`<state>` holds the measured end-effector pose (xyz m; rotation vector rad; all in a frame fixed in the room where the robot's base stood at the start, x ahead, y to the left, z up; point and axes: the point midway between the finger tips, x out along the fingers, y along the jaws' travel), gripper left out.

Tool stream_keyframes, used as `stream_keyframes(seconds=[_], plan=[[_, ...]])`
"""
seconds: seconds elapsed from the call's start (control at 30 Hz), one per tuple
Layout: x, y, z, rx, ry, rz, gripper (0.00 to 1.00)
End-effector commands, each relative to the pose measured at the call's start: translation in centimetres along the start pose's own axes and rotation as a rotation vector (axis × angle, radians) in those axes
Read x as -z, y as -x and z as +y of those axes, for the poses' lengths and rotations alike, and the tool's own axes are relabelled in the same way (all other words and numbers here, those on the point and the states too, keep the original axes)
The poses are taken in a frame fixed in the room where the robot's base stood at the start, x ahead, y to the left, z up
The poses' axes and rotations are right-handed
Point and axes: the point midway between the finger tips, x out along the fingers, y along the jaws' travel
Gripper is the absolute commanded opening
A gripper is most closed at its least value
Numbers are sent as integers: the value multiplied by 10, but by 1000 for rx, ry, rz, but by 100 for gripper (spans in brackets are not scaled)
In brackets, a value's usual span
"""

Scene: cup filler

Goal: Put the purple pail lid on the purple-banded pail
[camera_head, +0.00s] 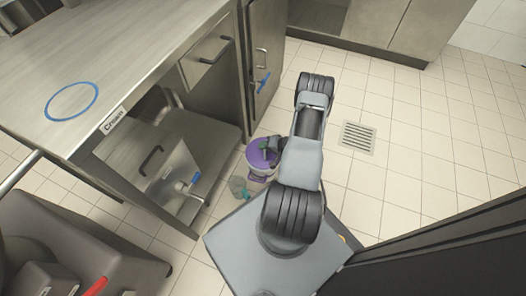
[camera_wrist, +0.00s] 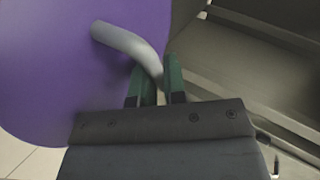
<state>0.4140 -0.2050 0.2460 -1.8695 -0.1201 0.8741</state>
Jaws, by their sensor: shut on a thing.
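The purple pail lid (camera_wrist: 60,70) fills the left of the wrist view, with a grey curved handle (camera_wrist: 125,40) standing on it. My gripper (camera_wrist: 160,85) is shut on that handle with its green fingers. In the head view the purple lid (camera_head: 258,150) shows at or just above the top of the purple-banded pail (camera_head: 257,178), which stands on the floor beside the counter. My gripper (camera_head: 268,148) is over the lid there. My arm hides the pail's right side. I cannot tell whether the lid touches the rim.
A steel counter (camera_head: 110,75) with a blue ring (camera_head: 72,101) and a lower shelf stands at the left. A small translucent greenish container (camera_head: 238,187) is on the floor near the pail. A floor drain (camera_head: 357,137) lies right, with clear tiles around.

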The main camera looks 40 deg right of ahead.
Motion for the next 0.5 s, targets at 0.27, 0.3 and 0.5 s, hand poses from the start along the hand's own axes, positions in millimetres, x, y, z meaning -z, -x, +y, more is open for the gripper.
stream_keyframes(seconds=[0.27, 0.3, 0.5], plan=[[-2, -22, 23, 0, -2, 1, 0], [-4, -25, 28, 0, -2, 1, 0], [-4, -26, 30, 0, 0, 1, 0]])
